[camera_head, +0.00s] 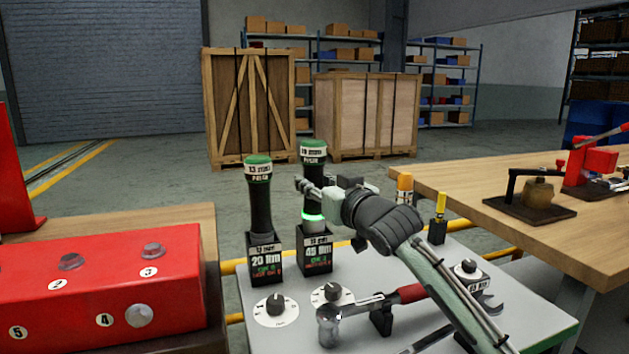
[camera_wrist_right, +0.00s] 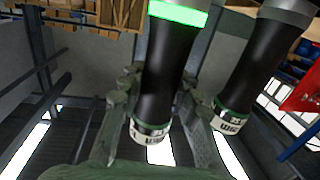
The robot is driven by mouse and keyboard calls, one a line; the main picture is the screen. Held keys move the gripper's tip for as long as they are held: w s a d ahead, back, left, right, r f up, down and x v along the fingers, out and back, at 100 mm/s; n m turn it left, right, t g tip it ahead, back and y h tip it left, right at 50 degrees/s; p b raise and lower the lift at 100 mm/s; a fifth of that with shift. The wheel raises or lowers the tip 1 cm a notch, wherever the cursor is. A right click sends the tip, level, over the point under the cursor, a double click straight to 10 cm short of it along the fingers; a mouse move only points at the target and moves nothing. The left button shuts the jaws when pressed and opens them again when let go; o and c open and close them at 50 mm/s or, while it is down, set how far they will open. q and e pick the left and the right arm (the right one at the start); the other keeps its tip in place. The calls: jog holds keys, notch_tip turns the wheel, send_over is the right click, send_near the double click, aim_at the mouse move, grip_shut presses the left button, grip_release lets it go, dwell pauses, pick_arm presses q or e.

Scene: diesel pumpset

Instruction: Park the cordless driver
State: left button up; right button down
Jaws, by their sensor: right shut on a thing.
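Two black cordless drivers with green caps stand upright in black docks on the grey bench top. The left driver (camera_head: 260,207) is in the dock marked 20 Nm (camera_head: 264,259). The right driver (camera_head: 312,160) has a lit green ring at its lower end and stands in the dock marked 45 Nm (camera_head: 315,251). My right gripper (camera_head: 314,189) is shut around this right driver's body. In the right wrist view that driver (camera_wrist_right: 167,60) is between my fingers (camera_wrist_right: 160,105), and the other driver (camera_wrist_right: 255,70) stands beside it. My left gripper is out of view.
A red box with numbered bolts (camera_head: 170,275) sits at the left. Dials (camera_head: 275,309), a red-handled torque wrench (camera_head: 400,295) and orange and yellow tools (camera_head: 440,207) are on the bench. A wooden table (camera_head: 470,190) lies to the right.

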jog(key=shift+f+b, duration=0.35)
jog(key=shift+f, duration=0.5)
dwell(0.8)
jog(key=c, duration=1)
grip_release()
jog(key=shift+f, duration=0.3)
jog(key=v, duration=1.2)
jog(key=shift+r, duration=0.25)
